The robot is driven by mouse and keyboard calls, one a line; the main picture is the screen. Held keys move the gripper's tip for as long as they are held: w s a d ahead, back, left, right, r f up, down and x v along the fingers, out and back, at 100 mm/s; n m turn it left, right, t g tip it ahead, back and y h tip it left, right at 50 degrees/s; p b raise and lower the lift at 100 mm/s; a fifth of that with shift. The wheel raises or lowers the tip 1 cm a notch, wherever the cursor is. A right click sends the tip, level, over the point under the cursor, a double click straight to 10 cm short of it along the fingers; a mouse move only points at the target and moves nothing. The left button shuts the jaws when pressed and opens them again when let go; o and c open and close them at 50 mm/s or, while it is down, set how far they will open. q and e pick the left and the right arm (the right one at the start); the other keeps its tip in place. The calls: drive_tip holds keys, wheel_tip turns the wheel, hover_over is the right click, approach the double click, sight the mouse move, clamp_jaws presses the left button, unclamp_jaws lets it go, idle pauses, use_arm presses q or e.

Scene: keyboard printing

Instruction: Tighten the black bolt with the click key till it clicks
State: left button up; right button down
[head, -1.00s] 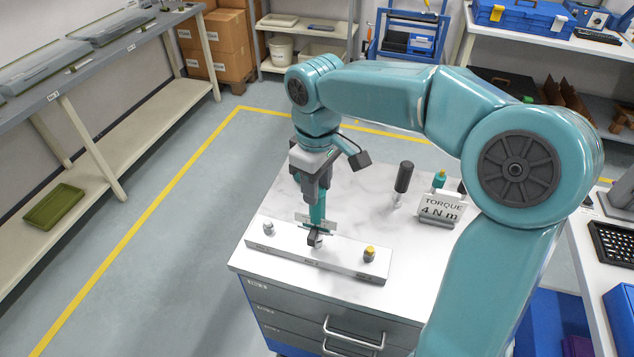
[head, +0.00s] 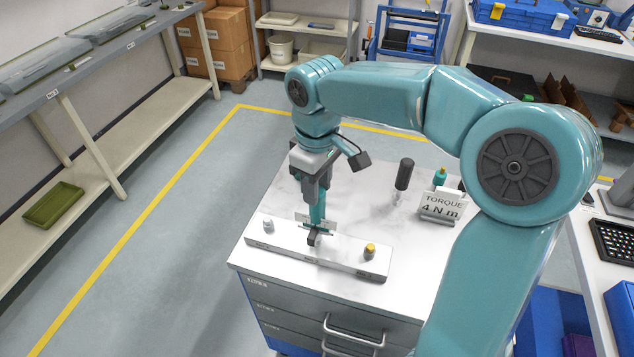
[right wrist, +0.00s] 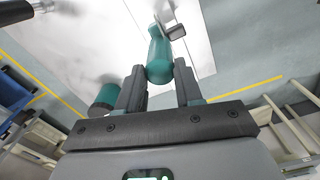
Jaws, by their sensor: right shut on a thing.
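My right gripper (head: 317,193) points down over the white bar and is shut on the click key, whose teal handle (head: 317,213) stands upright below the fingers. In the right wrist view the teal handle (right wrist: 160,62) sits between the two dark fingers. The key's lower end is at the middle of the bar (head: 345,261), where a dark block (head: 314,238) shows. The black bolt cannot be told apart from the key's end there. My left gripper is not in view.
A pale bolt (head: 268,226) stands at the bar's left end and a yellow-topped one (head: 369,251) at its right. A sign reading TORQUE 4 Nm (head: 441,206), a black-handled tool (head: 404,174) and a teal-topped tool (head: 439,176) stand on the cabinet top at the right.

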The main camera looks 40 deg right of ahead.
wheel_tip(320, 180, up, 7)
drive_tip(key=p, duration=0.6)
drive_tip(key=shift+r, duration=0.1)
idle(0.4)
